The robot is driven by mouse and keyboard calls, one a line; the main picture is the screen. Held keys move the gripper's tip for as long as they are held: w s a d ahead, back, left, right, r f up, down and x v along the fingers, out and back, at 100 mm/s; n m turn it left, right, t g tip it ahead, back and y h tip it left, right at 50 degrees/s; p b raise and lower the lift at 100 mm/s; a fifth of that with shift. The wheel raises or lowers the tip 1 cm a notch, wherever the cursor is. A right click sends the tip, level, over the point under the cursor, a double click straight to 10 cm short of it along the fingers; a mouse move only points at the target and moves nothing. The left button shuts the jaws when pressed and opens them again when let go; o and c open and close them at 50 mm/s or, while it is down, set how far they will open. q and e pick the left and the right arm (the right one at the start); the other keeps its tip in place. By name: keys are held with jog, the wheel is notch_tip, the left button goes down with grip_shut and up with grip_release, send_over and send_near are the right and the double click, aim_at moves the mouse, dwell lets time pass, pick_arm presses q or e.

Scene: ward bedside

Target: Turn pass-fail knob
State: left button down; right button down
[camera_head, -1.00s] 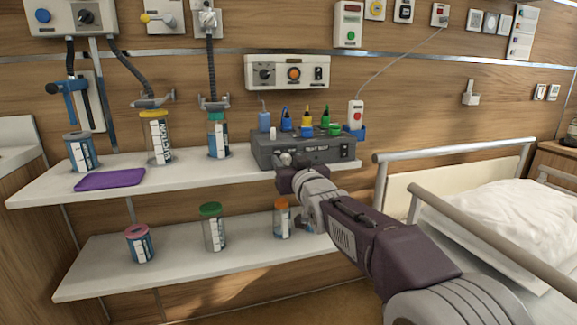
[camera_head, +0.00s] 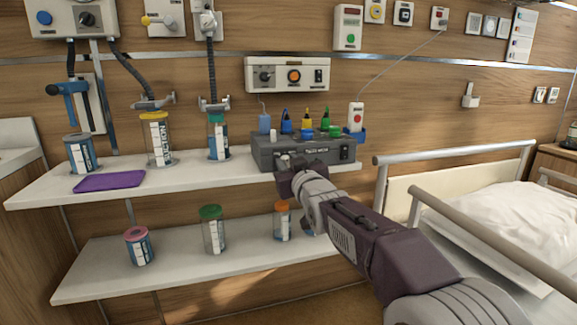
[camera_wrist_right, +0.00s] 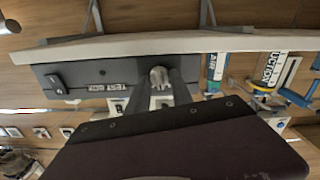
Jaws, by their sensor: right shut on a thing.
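A dark grey device box (camera_head: 345,154) stands on the upper white shelf, with a pale knob (camera_head: 284,160) at the left of its front face. My right gripper (camera_head: 286,167) reaches up to this knob from the front. In the right wrist view the picture is upside down: the knob (camera_wrist_right: 158,76) sits between the two finger ends of my right gripper (camera_wrist_right: 160,82), which is shut on it. The box (camera_wrist_right: 92,76) fills the space behind. The knob's pointer and markings are hidden or too small to read. My left gripper is not in view.
The upper shelf (camera_head: 220,178) also bears a purple pad (camera_head: 109,180) and several canisters to the left. Several coloured bottles and a white handset (camera_head: 356,116) stand behind the box. A bed with a metal rail (camera_head: 430,153) is at the right.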

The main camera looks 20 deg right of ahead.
jog(key=n+b, duration=0.1)
jog(key=n, duration=0.2)
jog(key=shift+f, duration=0.15)
jog(key=shift+a+n+b, duration=0.1)
jog(key=shift+n+b, duration=1)
jog(key=shift+n, duration=0.8)
jog(key=c, duration=1.1)
grip_release()
jog(key=shift+c, duration=0.2)
jog(key=shift+s, duration=0.15)
